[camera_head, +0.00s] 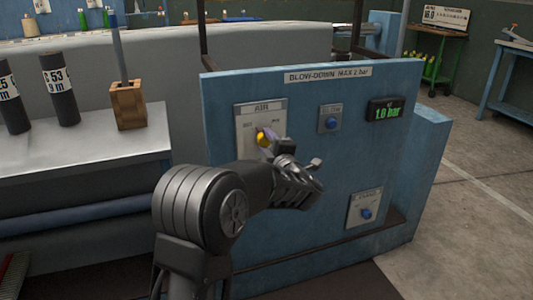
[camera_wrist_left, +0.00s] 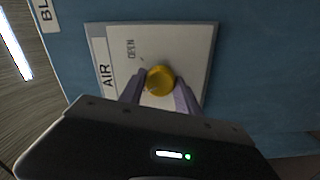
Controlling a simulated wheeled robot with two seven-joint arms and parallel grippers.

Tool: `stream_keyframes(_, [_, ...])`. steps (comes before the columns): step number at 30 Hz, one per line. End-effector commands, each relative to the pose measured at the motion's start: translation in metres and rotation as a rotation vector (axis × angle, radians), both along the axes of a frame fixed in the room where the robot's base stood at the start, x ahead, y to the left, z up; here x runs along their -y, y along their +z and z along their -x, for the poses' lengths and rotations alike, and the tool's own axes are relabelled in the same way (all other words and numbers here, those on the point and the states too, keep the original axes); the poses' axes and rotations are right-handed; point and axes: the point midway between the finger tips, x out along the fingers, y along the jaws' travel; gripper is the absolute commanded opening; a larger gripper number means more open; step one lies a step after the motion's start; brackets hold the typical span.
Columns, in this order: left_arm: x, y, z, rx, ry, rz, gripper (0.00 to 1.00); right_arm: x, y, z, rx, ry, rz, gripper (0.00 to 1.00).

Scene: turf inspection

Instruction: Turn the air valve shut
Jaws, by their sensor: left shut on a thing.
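The air valve is a yellow knob (camera_head: 262,136) on a pale plate (camera_head: 247,112) marked AIR, fixed to the blue panel (camera_head: 310,180). In the left wrist view the yellow knob (camera_wrist_left: 160,80) sits between the two fingers of my left gripper (camera_wrist_left: 160,92), which is shut on it. The word OPEN shows on the plate (camera_wrist_left: 185,45) near the knob. In the head view my left gripper (camera_head: 268,140) reaches the knob, and my arm hides the lower part of the plate. My right gripper is in neither view.
The panel also carries a small plate with a blue button (camera_head: 331,124), a display reading 1.0 bar (camera_head: 387,110) and a lower plate with a blue knob (camera_head: 366,213). A grey bench (camera_head: 80,165) with dark cylinders (camera_head: 59,88) and a wooden block (camera_head: 128,106) stands at left.

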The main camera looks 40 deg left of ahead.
Motion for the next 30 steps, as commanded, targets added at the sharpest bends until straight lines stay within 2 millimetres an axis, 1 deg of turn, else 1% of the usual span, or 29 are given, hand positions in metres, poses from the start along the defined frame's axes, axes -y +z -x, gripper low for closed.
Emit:
stream_keyframes(1, [0.001,-0.003,-0.001,0.036,-0.003,0.020,0.00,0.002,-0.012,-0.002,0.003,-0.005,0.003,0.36])
stream_keyframes(6, [0.002,-0.001,-0.002,0.126,-0.005,0.083,0.00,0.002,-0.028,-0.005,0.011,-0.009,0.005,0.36])
stream_keyframes(9, [0.001,0.001,-0.002,0.164,-0.005,0.107,0.00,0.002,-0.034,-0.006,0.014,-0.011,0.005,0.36])
stream_keyframes(15, [0.002,0.004,-0.002,0.203,-0.007,0.135,0.00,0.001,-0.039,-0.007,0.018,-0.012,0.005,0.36])
stream_keyframes(27, [0.003,0.006,-0.003,0.212,-0.009,0.140,0.00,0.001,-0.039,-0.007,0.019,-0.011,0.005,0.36])
stream_keyframes(28, [0.003,0.006,-0.003,0.212,-0.009,0.140,0.40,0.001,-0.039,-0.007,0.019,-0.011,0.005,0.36])
stream_keyframes(30, [0.003,0.005,-0.003,0.211,-0.008,0.140,0.46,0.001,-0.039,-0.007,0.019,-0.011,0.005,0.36])
